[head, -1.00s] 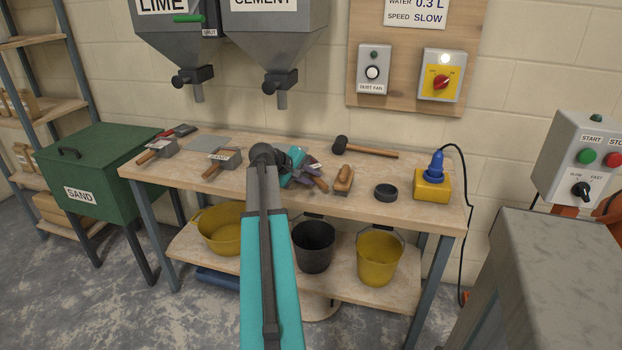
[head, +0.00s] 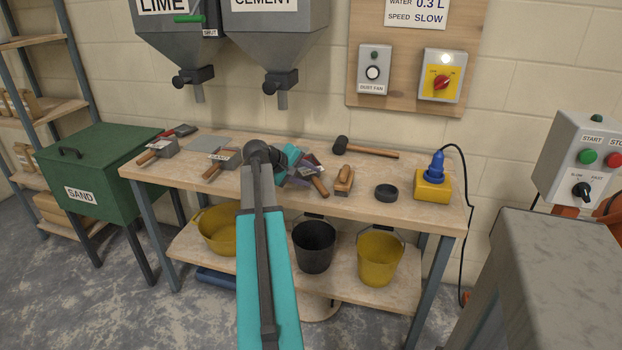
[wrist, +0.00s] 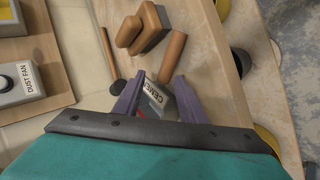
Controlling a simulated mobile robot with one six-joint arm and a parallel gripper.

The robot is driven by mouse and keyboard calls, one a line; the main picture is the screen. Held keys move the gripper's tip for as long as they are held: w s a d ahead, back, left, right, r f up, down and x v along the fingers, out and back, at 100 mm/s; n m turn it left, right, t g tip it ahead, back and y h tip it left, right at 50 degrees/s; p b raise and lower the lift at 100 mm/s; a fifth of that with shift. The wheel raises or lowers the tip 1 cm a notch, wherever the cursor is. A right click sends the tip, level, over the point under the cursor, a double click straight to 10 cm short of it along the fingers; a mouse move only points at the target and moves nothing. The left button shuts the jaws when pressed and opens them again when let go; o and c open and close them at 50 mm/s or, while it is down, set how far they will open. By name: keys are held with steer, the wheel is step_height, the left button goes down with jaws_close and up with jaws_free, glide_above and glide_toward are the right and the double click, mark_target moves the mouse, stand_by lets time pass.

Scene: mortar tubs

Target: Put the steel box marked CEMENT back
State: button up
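The steel box marked CEMENT (head: 304,171) lies on the workbench, with a wooden handle (head: 320,187) pointing toward the front edge. In the wrist view its CEMENT label (wrist: 154,95) shows between the two purple fingers of my gripper (wrist: 160,78), with the handle (wrist: 172,56) beyond the fingertips. My gripper (head: 302,168) is low over the bench at the box. Its fingers stand apart, one on each side of the box; I see no clear grip. My arm hides part of the bench left of the box.
On the bench (head: 400,208) are two similar boxes (head: 168,147) (head: 229,158) and a grey plate (head: 208,143) at left. A wooden float (head: 344,180), mallet (head: 365,150), dark ring (head: 386,192) and yellow socket box (head: 432,186) stand right. Hoppers (head: 272,45) hang above.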

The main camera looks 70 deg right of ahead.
steer(key=v, duration=0.9)
steer(key=shift+a, duration=0.2)
steer(key=shift+r, duration=0.1)
steer(key=w+a+f+n+t+y, duration=0.1)
steer(key=w+a+f, duration=0.55)
steer(key=f, duration=0.35)
steer(key=w+a+f+n+t+y, duration=0.1)
steer(key=w+a+f+n, duration=0.1)
steer(key=w+a+f, duration=0.5)
steer(key=w+a+f+n+t+y, duration=0.15)
steer(key=w+a+f, duration=0.25)
steer(key=a+f, duration=0.65)
steer(key=s+a+f+n+g+y, duration=0.1)
steer(key=s+a+f+y, duration=0.1)
steer(key=a+f, duration=1)
steer(key=s+a+f+n+g+y, duration=0.1)
steer(key=a+f+y, duration=0.1)
steer(key=a+f, duration=1)
steer(key=s+a+f+g, duration=0.1)
steer(key=s+a+f, duration=0.2)
steer(key=s+a, duration=0.4)
steer(key=s+a+f+g+y, duration=0.1)
steer(key=s+a+f, duration=0.3)
steer(key=s+a, duration=0.4)
steer(key=a+n, duration=0.1)
steer(key=a, duration=0.3)
steer(key=shift+s+f, duration=0.2)
steer(key=shift+f, duration=0.1)
